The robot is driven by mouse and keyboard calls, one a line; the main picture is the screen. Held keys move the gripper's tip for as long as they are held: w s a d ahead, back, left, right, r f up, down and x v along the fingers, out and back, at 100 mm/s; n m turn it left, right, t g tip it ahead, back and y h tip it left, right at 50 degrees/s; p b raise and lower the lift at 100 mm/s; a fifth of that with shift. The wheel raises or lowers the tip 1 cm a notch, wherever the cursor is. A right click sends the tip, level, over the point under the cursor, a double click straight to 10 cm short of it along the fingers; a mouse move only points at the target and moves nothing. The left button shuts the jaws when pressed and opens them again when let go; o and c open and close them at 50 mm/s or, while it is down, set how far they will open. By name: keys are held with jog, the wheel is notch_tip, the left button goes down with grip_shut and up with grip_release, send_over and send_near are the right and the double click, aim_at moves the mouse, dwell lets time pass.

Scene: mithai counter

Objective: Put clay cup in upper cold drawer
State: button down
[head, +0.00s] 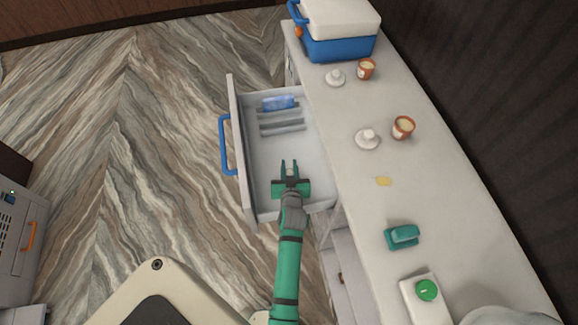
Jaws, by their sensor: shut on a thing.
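The upper cold drawer (262,150) is pulled open to the left of the counter, with its blue handle (228,146) on its outer face. My gripper (289,166) is over the near part of the drawer, fingers pointing toward its far end. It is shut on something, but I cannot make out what. Two clay cups with pale yellow contents stand upright on the counter: a far one (366,69) and a nearer one (403,127). Both are apart from my gripper. A white knobbed lid (335,77) lies beside the far cup, and another lid (367,139) beside the nearer cup.
Grey dividers (282,127) and a blue pack (279,102) occupy the drawer's far end. A blue cooler box (340,48) stands at the counter's far end. A yellow patch (383,181), a teal object (403,236) and a white device with a green disc (427,291) are nearer.

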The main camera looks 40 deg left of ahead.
jog(key=c, duration=1.5)
grip_release()
jog(key=shift+f, duration=0.1)
jog(key=v, duration=1.2)
jog(key=s+d+r+m+t+h, duration=0.1)
jog(key=s+d+m+h, duration=0.1)
jog(key=s+d, duration=0.5)
jog(key=s+d+m+t+h, duration=0.2)
jog(key=d, duration=0.8)
jog(key=s+d+r+m+h, duration=0.1)
jog(key=s+d+r, duration=0.2)
jog(key=s, duration=0.1)
jog(key=s+d+r+m+t+h, duration=0.1)
jog(key=s+d+r+h, duration=0.1)
jog(key=s+d+r, duration=0.1)
jog(key=s+d+r+m+h, duration=0.1)
jog(key=s+d+r+m, duration=0.1)
jog(key=s+r, duration=0.3)
jog(key=shift+s+d+r+t+h, duration=0.15)
jog(key=shift+s+d+t+h, duration=0.25)
jog(key=shift+s+d, duration=0.6)
